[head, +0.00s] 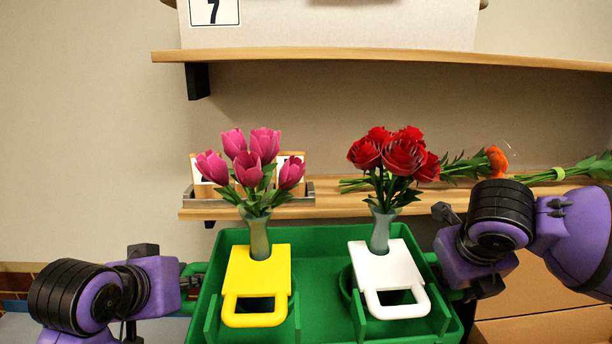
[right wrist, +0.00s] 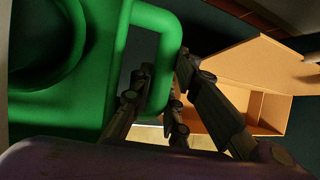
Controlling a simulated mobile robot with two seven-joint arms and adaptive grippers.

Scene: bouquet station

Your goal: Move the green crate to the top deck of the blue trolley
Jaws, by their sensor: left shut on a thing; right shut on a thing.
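The green crate (head: 320,268) is in the lower middle of the head view. It holds a yellow carrier (head: 257,268) with a vase of pink tulips (head: 252,150) and a white carrier (head: 388,264) with a vase of red roses (head: 403,154). My left gripper (head: 190,280) is shut on the crate's left handle. My right gripper (head: 458,284) is shut on the right handle; in the right wrist view its dark fingers (right wrist: 155,105) close around the green handle (right wrist: 176,45). Both fingertips are partly hidden in the head view. The blue trolley is not recognisable in either view.
A wooden shelf (head: 330,205) runs behind the crate, with loose flower stems (head: 460,168) and a small metal tray (head: 190,198) on it. A higher shelf (head: 380,58) holds a white box. An open cardboard box (right wrist: 240,85) is beyond the right gripper.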

